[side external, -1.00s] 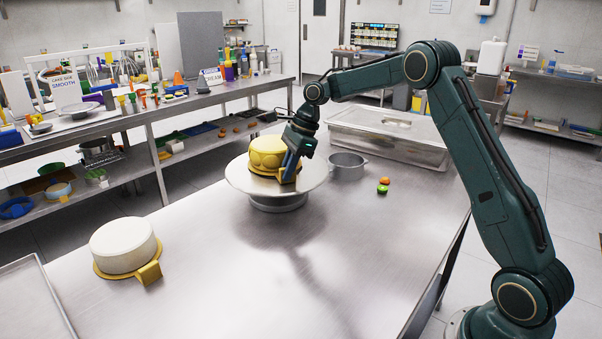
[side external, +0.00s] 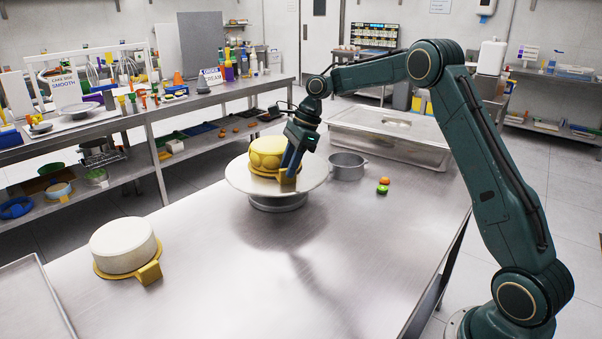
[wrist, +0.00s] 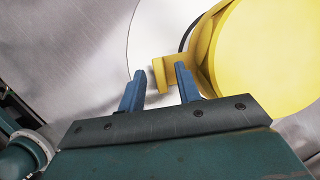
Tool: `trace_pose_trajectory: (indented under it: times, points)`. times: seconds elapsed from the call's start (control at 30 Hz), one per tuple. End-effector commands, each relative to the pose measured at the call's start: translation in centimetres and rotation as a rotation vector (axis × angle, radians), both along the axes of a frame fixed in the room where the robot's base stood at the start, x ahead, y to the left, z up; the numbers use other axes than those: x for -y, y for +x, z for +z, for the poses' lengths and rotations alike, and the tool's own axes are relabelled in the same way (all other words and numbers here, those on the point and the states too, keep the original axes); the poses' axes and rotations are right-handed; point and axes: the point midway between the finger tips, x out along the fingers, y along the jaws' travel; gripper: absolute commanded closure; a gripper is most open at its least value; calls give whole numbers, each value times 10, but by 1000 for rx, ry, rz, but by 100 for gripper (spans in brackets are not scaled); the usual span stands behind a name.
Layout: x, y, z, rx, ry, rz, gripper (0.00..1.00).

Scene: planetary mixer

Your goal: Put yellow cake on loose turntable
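The yellow cake (side external: 267,154) sits upright on the loose turntable (side external: 240,180), a round pale metal plate on a low base. The cake is on a yellow board with a handle tab (side external: 287,183). My gripper (side external: 291,172) is at the cake's near right side, low over the plate by the tab. In the wrist view, the cake (wrist: 268,55) fills the upper right, over the turntable plate (wrist: 160,25). The blue fingers of my gripper (wrist: 159,72) are spread, with the tab (wrist: 160,76) between them and gaps visible on both sides.
A white cake (side external: 123,245) on a gold tabbed board stands front left on the steel table. A round metal pan (side external: 347,166), a lidded steel container (side external: 385,133) and small red and green items (side external: 383,187) are right of the turntable. The table's front middle is clear.

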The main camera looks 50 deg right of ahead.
Motion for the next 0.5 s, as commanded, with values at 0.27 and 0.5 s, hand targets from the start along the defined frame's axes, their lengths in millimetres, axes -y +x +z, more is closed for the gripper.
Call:
trace_pose_trajectory:
  times: [0.27,0.5]
  points:
    - [13,-7,35,2,-1,-1,67]
    - [21,-12,58,3,1,-1,67]
